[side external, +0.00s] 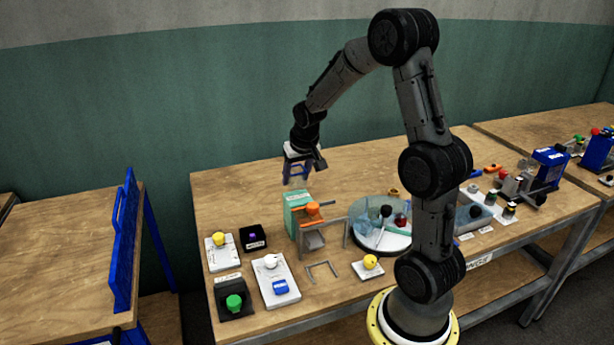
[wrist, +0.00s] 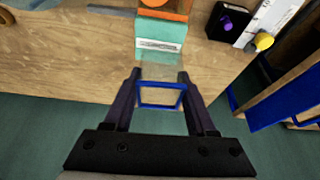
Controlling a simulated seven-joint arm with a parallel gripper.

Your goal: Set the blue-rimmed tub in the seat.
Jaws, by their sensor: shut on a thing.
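My gripper (side external: 297,176) is raised above the back of the table, behind and above the teal press (side external: 297,208). In the wrist view my gripper (wrist: 161,82) has its two dark fingers on either side of the blue-rimmed tub (wrist: 161,106), shut on it. The tub looks clear-walled with a blue rim, and the wood shows through it. In the wrist view the teal press (wrist: 161,38) lies just beyond the fingertips. The press has an orange part (side external: 313,208) on its front and a grey plate (side external: 313,242) low in front. I cannot tell which surface is the seat.
Left of the press stand a black box with a purple knob (side external: 253,238) and panels with yellow, white and green knobs. A small grey frame (side external: 322,272) stands in front. A round clear-walled tray (side external: 380,240) is to the right. A blue rack (side external: 125,240) stands far left.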

